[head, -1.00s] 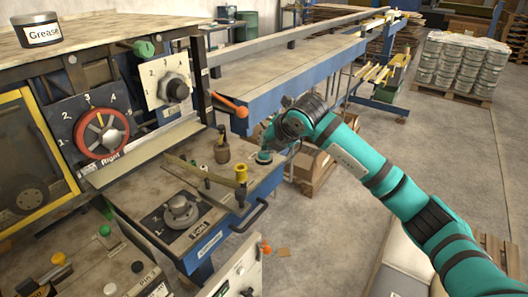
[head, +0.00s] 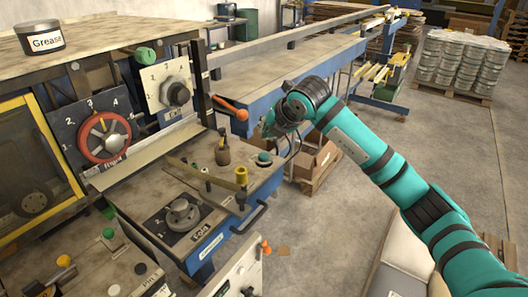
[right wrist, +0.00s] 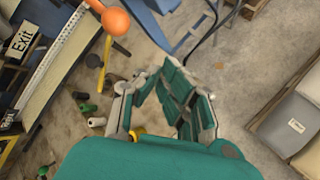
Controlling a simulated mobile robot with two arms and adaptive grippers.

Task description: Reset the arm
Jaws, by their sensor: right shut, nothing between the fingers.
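My right arm (head: 385,175) comes in from the right in the head view, with teal and black links. In the right wrist view the right gripper (right wrist: 168,72) is shut with nothing held. My left gripper is not in view.
The machine has a red rotary dial (head: 104,137), an orange-tipped lever (head: 230,107) and a lower dial (head: 182,215). A grease tin (head: 42,40) stands on top. Cardboard boxes (head: 316,160) lie behind my gripper.

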